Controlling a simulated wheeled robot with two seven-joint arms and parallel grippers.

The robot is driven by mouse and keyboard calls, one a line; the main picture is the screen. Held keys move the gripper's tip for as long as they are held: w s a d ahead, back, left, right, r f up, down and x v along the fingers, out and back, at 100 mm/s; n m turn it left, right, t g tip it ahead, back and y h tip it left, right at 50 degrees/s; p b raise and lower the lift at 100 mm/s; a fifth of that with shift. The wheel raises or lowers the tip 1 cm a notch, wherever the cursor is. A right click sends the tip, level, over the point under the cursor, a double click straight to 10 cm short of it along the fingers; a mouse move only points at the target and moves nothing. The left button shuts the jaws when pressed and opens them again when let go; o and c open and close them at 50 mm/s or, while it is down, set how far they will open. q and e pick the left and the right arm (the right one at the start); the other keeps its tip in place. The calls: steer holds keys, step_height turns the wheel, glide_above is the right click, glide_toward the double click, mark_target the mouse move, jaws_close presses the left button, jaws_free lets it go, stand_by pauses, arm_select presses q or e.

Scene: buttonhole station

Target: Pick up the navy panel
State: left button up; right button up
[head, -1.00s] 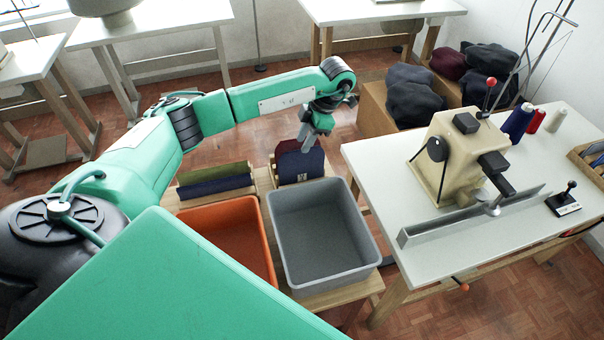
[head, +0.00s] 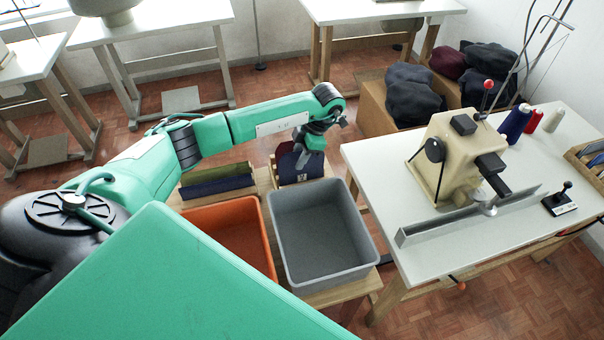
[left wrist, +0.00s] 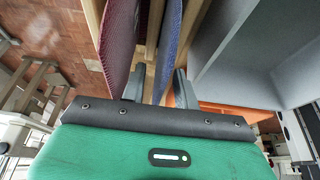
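The navy panel (head: 308,169) stands upright in the right-hand slot of a wooden rack behind the grey bin, in front of a maroon panel (head: 283,149). My left gripper (head: 301,158) is over the top of these panels and hides part of them. In the left wrist view, my left gripper (left wrist: 159,88) is open, its fingers apart. The navy panel (left wrist: 170,40) runs into the gap between them, and the maroon panel (left wrist: 118,40) is outside, to the left. Contact with the navy panel cannot be told. My right gripper is not in view.
The grey bin (head: 325,278) and the orange bin (head: 263,235) stand empty in front of the rack. Olive (head: 215,170) and dark blue (head: 217,187) panels stand to the left. A white table (head: 400,165) with a sewing machine (head: 447,150) is at right.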

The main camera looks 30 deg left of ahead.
arm_select(q)
steer(key=shift+f+b, duration=0.25)
steer(key=shift+b, duration=0.05)
stand_by(0.4)
jaws_close()
